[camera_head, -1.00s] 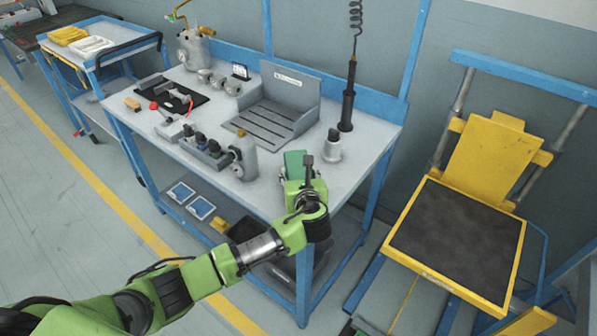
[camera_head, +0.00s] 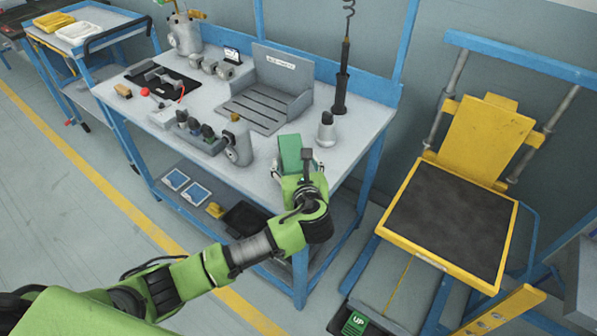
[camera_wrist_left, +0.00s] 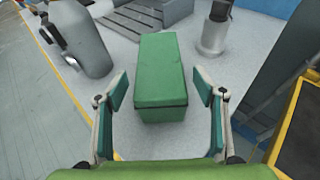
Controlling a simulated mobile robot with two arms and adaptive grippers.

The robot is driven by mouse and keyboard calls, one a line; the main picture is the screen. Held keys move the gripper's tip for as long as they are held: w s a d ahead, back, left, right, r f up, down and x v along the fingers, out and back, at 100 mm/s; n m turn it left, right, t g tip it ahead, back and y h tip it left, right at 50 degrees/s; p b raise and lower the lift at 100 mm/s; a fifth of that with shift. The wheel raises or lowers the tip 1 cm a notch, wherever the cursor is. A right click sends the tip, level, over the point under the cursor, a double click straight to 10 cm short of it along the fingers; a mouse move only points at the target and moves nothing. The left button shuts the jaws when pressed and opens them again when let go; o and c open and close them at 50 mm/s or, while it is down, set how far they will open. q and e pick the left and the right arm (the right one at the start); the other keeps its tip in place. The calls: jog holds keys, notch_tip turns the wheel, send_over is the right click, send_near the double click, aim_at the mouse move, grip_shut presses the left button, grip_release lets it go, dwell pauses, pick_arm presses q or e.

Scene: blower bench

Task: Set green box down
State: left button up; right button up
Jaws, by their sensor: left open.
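The green box (camera_head: 290,150) stands on the grey bench top (camera_head: 262,172) near its front right corner. In the left wrist view the box (camera_wrist_left: 161,78) sits between and beyond the fingers, with a gap on each side. My left gripper (camera_wrist_left: 161,92) is open, its green pads apart from the box. In the head view the left gripper (camera_head: 296,168) is at the bench's front edge, and its wrist hides the lower part of the box. My right gripper is not in view.
A grey cylindrical part (camera_head: 238,146) stands left of the box, and a small grey bottle-shaped part (camera_head: 326,130) stands behind it to the right. A grey slotted fixture (camera_head: 262,108) is behind. A yellow-framed cart (camera_head: 450,222) stands right of the bench.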

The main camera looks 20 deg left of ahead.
pick_arm(q)
jog(key=v, duration=0.6)
jog(key=shift+s, duration=0.15)
